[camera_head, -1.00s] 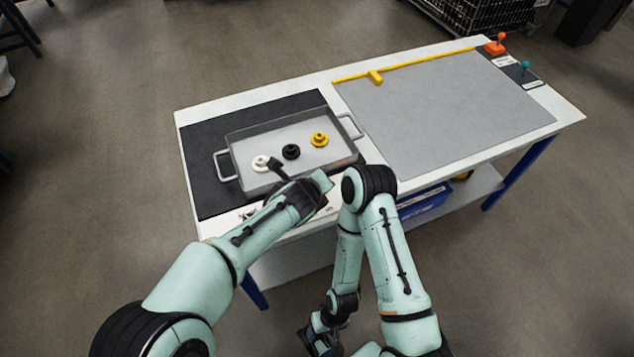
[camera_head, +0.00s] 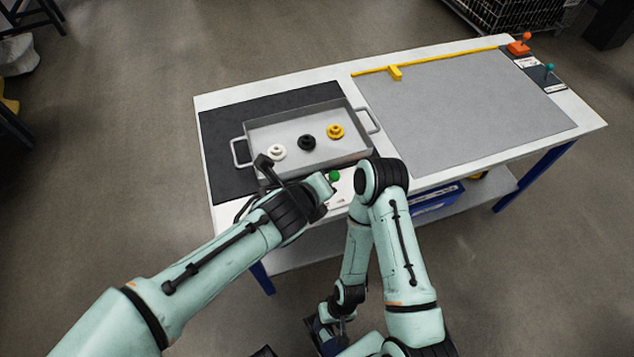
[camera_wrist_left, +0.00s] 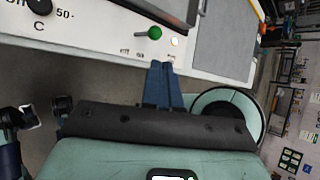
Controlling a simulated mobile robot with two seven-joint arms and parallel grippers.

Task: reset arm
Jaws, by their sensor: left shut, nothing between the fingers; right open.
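My left gripper (camera_wrist_left: 163,70) shows in the left wrist view with its dark blue fingers together and empty, by the table's front edge and below a green knob (camera_wrist_left: 154,33). In the head view the left hand is in front of the tray and its fingertips cannot be made out. My right gripper (camera_head: 328,334) hangs low at the bottom of the head view, below the table height and away from the tabletop. It is open and partly hidden by my own arm.
A grey metal tray (camera_head: 262,131) on a black mat (camera_head: 222,157) holds a white ring part (camera_head: 277,152), a black one (camera_head: 307,142) and a yellow one (camera_head: 335,132). A grey mat (camera_head: 470,105) on the right is clear. A yellow bar (camera_head: 440,59) lies behind it.

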